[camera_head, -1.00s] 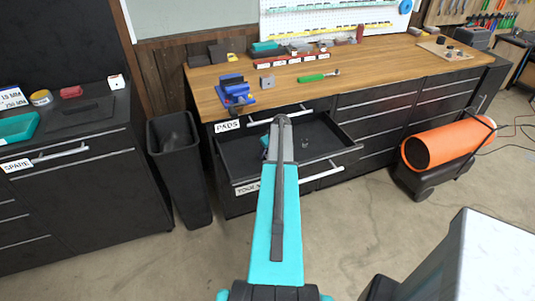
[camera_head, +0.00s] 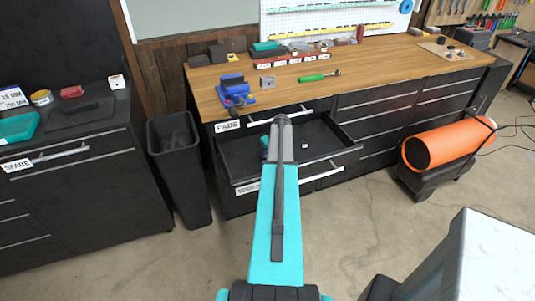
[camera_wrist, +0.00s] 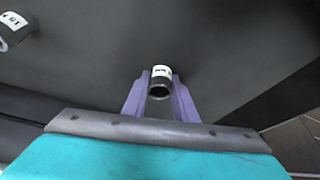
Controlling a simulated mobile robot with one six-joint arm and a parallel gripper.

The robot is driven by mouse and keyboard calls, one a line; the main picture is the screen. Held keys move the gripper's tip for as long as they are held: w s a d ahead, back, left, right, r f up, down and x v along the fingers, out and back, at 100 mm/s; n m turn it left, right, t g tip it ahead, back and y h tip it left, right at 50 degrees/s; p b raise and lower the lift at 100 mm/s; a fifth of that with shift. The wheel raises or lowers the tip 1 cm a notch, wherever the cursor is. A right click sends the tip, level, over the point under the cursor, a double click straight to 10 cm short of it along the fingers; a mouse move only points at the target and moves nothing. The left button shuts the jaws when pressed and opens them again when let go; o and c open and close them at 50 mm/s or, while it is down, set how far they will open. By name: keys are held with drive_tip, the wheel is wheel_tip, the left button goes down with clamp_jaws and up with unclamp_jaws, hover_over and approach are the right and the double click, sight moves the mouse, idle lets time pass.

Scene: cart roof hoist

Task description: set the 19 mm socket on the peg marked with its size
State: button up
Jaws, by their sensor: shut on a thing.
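My gripper (camera_wrist: 160,90) shows in the wrist view with its two purple fingers shut on a small dark socket (camera_wrist: 160,90) with a white band. The print on that band is too small to read. The floor of the open drawer lies behind it. A second dark socket (camera_wrist: 10,36) with a white printed label lies at the upper left of the wrist view, apart from the fingers; its size is not clear. In the head view my arm reaches over the open drawer (camera_head: 350,152) and hides the fingers. I cannot make out a marked peg.
A workbench (camera_head: 370,65) stands above the drawer, with a blue vise (camera_head: 236,92), a green-handled tool (camera_head: 312,77) and a wooden board (camera_head: 470,58) with small dark pieces. Open floor lies in front.

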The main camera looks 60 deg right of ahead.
drive_tip(key=shift+r, duration=0.1)
drive_tip(key=shift+r+b, duration=1.7)
drive_tip(key=shift+r, duration=3.2)
